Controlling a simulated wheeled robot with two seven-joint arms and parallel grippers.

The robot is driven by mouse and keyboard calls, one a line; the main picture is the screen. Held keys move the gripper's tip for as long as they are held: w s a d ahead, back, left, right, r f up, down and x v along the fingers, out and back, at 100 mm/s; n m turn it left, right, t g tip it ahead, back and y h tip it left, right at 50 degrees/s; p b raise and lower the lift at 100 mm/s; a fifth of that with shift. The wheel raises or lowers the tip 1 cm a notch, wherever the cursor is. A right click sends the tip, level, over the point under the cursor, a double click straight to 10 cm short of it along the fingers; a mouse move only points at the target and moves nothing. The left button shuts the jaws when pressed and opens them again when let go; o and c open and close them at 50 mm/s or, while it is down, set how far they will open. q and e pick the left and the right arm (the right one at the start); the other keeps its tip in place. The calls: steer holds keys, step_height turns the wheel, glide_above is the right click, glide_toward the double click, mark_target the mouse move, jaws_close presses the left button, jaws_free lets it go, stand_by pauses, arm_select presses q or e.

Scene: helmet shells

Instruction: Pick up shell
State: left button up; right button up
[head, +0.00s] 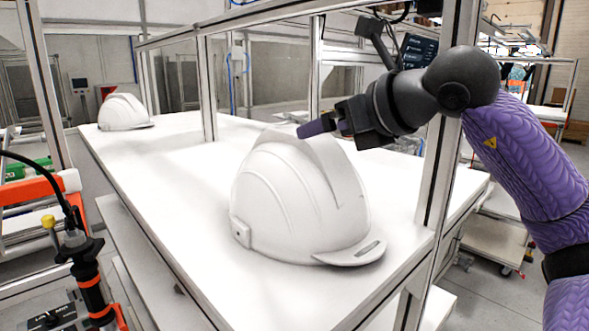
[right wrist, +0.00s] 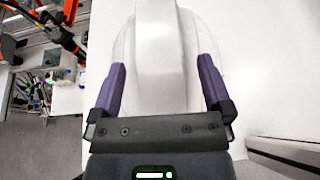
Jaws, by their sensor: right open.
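A white helmet shell (head: 295,200) stands upright on the near part of the white table, its brim tab toward the lower right. My right gripper (head: 318,127) reaches in from the right at the top of this shell. In the right wrist view the open purple fingers (right wrist: 164,75) lie either side of the shell's raised middle ridge (right wrist: 160,60). I cannot tell if they touch it. A second white shell (head: 124,112) stands at the table's far left end. My left gripper is not in view.
The white table (head: 180,160) is clear between the two shells. Metal frame posts (head: 207,90) rise from it, one (head: 445,150) close to my right arm. A black and orange tool (head: 88,275) stands at the lower left.

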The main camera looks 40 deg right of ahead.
steer(key=p+x, duration=0.1)
steer(key=x, duration=0.3)
steer(key=shift+w+a, duration=0.15)
steer(key=shift+w, duration=0.2)
steer(key=shift+s, duration=0.1)
jaws_close()
